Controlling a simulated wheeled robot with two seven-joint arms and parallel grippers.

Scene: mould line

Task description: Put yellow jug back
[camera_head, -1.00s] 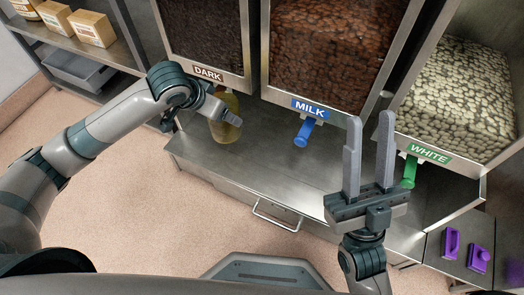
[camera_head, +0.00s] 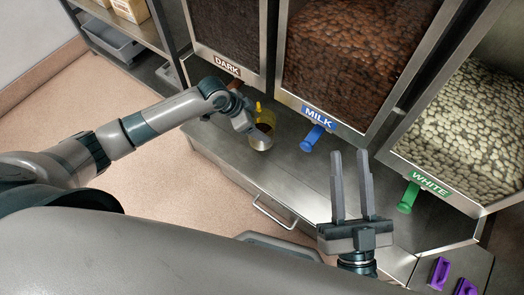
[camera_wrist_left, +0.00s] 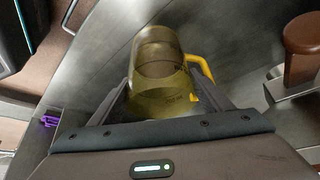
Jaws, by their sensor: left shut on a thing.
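The yellow jug (camera_head: 263,128) is a see-through yellow vessel in front of the DARK bin, over the steel counter. Dark contents show inside it in the head view. My left gripper (camera_head: 246,124) is shut on the jug. In the left wrist view the jug (camera_wrist_left: 162,75) sits between the fingers, with its yellow handle (camera_wrist_left: 201,70) to the right. Whether its base touches the counter I cannot tell. My right gripper (camera_head: 353,187) is open and empty, with two upright fingers apart in front of the MILK bin.
The DARK bin (camera_head: 228,30), MILK bin (camera_head: 335,55) and WHITE bin (camera_head: 465,125) stand behind the steel counter (camera_head: 225,150). A blue spout (camera_head: 311,138) and a green spout (camera_head: 407,198) jut out. Purple items (camera_head: 438,272) lie at lower right. A shelf (camera_head: 125,42) stands at upper left.

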